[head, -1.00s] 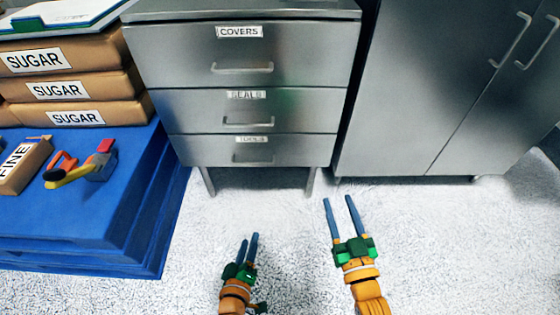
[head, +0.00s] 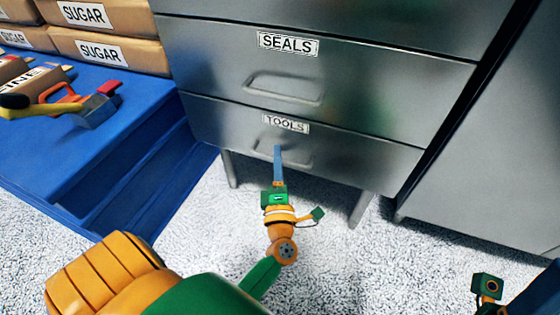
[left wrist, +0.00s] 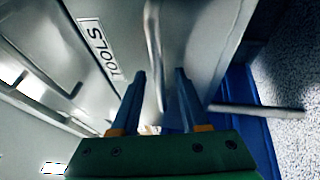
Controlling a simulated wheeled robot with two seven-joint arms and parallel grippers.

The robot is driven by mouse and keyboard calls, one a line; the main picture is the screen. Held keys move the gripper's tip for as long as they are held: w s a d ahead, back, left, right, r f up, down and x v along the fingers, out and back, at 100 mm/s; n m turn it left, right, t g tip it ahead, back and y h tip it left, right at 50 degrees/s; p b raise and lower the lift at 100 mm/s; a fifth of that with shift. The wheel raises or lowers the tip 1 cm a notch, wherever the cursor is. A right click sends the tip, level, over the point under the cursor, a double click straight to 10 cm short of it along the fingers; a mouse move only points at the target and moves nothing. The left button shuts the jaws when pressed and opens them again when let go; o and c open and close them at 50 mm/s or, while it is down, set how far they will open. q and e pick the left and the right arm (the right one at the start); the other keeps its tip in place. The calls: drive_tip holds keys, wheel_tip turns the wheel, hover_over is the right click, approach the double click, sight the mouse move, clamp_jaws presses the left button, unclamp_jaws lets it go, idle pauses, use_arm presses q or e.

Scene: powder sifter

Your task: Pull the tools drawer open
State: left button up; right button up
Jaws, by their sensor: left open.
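The tools drawer (head: 350,146) is the lowest drawer of the grey metal cabinet, with its front flush with the cabinet. Its label TOOLS and bar handle show in the head view. My left gripper (head: 278,152) is at this handle, fingers pointing at the drawer front. In the left wrist view, the handle (left wrist: 154,50) runs between the two open fingertips of my left gripper (left wrist: 160,73), with gaps on both sides. Part of my right arm shows at the lower right of the head view; its fingers cannot be made out clearly.
The seals drawer (head: 370,85) is shut just above. A blue platform (head: 120,165) with sugar bags (head: 110,50) and a coloured tool (head: 92,108) stands at the left. A grey cupboard (head: 490,170) stands at the right. White speckled floor (head: 330,245) is free in front.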

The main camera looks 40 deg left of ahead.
use_arm(q)
drive_tip(key=shift+w, duration=0.1)
clamp_jaws()
idle(1.3)
